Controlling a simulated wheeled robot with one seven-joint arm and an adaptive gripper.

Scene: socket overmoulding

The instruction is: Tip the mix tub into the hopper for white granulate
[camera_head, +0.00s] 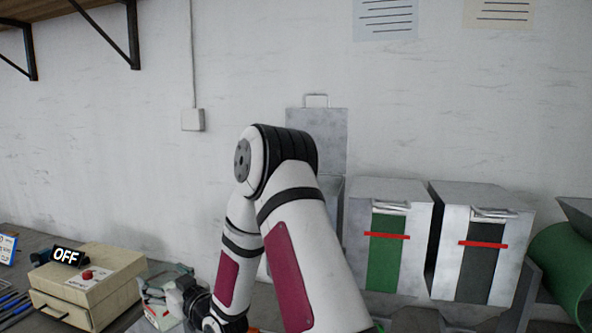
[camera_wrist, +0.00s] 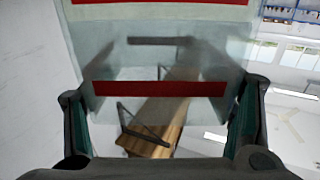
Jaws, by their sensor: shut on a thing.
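The mix tub (camera_wrist: 110,72) fills the middle of the wrist view, a see-through container with red bands. My gripper (camera_wrist: 164,95) has a dark finger on each side of it and is shut on it. The tub's contents cannot be made out. In the head view my gripper (camera_head: 192,298) is low at the left, partly cut off by my arm. A metal hopper stands behind my arm with its lid (camera_head: 320,130) raised against the wall. Its front is hidden, so its granulate colour cannot be seen.
A closed hopper with a green window (camera_head: 385,262) and one with a dark window (camera_head: 478,275) stand to the right. A beige control box (camera_head: 90,285) with a red button and an OFF sign (camera_head: 67,257) is at the left. A shelf (camera_head: 30,12) hangs upper left.

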